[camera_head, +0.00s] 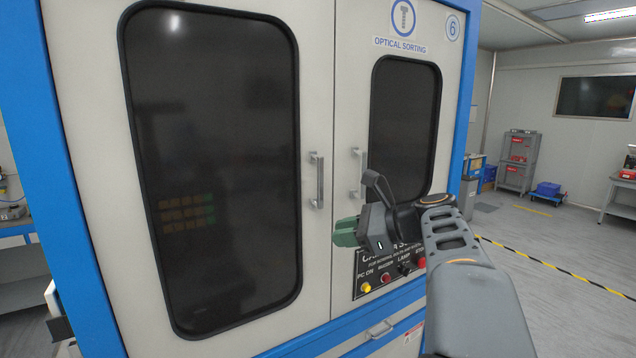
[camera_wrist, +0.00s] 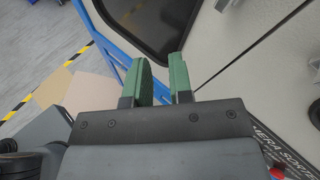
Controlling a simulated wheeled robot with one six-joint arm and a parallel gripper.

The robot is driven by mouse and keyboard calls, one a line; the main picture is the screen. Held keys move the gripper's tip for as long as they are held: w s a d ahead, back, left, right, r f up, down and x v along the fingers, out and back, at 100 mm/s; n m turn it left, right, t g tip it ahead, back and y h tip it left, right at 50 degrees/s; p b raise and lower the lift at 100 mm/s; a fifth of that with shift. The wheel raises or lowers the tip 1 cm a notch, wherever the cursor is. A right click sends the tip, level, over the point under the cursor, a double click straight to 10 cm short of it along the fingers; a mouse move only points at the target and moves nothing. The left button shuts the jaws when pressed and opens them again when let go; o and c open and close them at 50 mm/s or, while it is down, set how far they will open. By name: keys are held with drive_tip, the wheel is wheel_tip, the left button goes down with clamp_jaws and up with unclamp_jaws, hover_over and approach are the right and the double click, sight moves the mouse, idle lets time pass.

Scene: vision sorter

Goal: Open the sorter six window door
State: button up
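The sorter (camera_head: 314,60) is a white cabinet with a blue frame, marked 6 and "OPTICAL SORTING". Its left door (camera_head: 80,120) has a large dark window (camera_head: 215,130). Its right door (camera_head: 358,85) has a smaller dark window (camera_head: 405,120). Both doors look shut, with a thin seam between them. A left handle (camera_head: 317,180) and a right handle (camera_head: 358,172) stand upright beside the seam.
A drawer handle (camera_head: 380,329) sits lower down. Open floor with a yellow-black line (camera_head: 560,270) lies to the right. Shelves (camera_head: 517,160) stand farther back.

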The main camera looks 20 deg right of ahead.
sight(320, 204)
drive_tip(key=d+r+m+t+y, duration=0.2)
drive_tip(key=d+r+m+t, duration=0.15)
drive_tip(key=d+r, duration=0.4)
drive_tip(key=shift+m, duration=0.35)
drive_tip(key=p+x, duration=0.2)
drive_tip(key=x, duration=1)
drive_tip(key=shift+w+a+r+p, duration=0.15)
drive_tip(key=shift+a+p, duration=0.2)
drive_tip(key=shift+a, duration=0.1)
clamp_jaws()
